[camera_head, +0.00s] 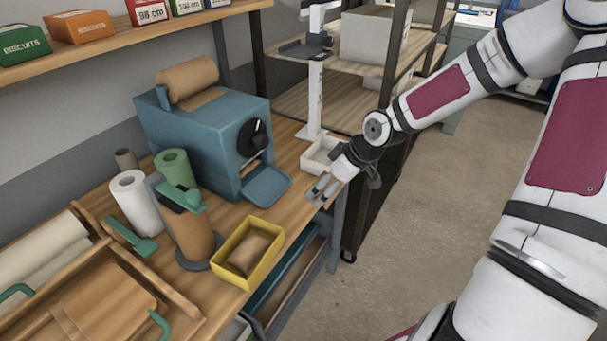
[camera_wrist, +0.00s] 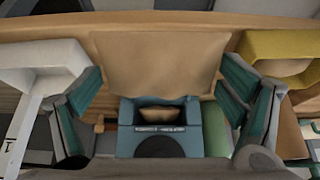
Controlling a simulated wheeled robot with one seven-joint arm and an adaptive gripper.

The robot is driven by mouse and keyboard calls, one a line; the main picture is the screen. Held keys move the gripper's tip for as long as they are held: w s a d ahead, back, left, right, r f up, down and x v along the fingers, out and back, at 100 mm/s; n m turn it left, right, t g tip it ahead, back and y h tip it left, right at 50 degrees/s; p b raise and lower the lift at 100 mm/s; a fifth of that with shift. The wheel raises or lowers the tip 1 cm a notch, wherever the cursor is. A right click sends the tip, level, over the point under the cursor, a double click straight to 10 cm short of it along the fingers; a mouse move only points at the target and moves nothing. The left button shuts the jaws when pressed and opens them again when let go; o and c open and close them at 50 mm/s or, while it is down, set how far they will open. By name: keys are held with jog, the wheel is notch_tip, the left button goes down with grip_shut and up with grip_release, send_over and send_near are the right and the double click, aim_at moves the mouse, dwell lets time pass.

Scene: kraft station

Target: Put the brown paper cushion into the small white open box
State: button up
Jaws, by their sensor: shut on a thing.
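The brown paper cushion (camera_wrist: 160,62) spans the space between the two fingers of my gripper (camera_wrist: 165,88) in the wrist view, its sides against the teal pads. My gripper (camera_head: 320,188) is shut on it. In the head view I cannot make the cushion out at the fingers. The small white open box (camera_head: 318,158) stands at the table's right end, just behind my gripper and partly hidden by it. It also shows at the left of the wrist view (camera_wrist: 40,56), beside the left finger. The cushion is outside the box.
A yellow box (camera_head: 223,268) with another brown cushion (camera_head: 247,252) stands at the table's front edge. The blue machine (camera_head: 195,125) stands left of my gripper, brown paper at its outlet. A white post (camera_head: 315,100) rises behind the white box. Paper rolls stand farther left.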

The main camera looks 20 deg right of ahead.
aim_at(338, 191)
jog(key=shift+s+d, duration=0.75)
jog(key=shift+s, duration=0.35)
jog(key=shift+s+d+r+p, duration=0.1)
jog(key=shift+s+d+p, duration=0.05)
jog(key=shift+s+p, duration=0.15)
jog(key=shift+s+d+r, duration=0.1)
jog(key=shift+r, duration=0.1)
jog(key=shift+s+r+p, duration=0.1)
jog(key=shift+r+p, duration=2.45)
jog(key=shift+r, duration=0.3)
